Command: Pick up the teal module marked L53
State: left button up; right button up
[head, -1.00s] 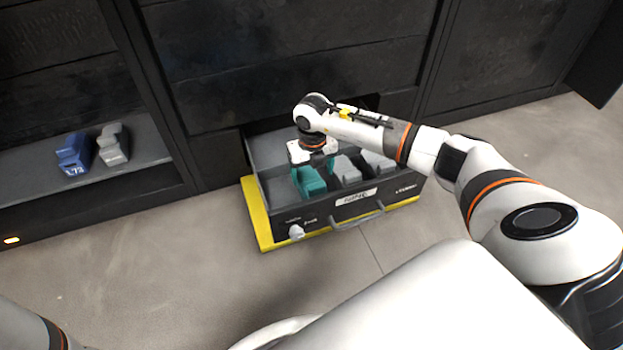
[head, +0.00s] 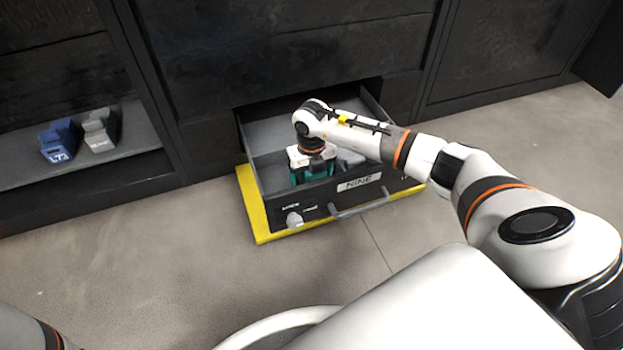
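A teal module (head: 296,179) sits in the open drawer (head: 270,199), at the drawer's left front. Only its edges show; its marking is hidden. My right gripper (head: 312,168) is down in the drawer at the module, and its white body covers most of the module's top. Its fingers are hidden, so I cannot tell whether they grip it. My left gripper is out of view.
Grey modules (head: 350,158) sit right of the teal one, partly behind my arm. A blue module (head: 57,141) and a grey one (head: 99,130) stand on the left shelf.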

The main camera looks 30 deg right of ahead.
jog(key=shift+r, duration=0.1)
jog(key=c, duration=1.2)
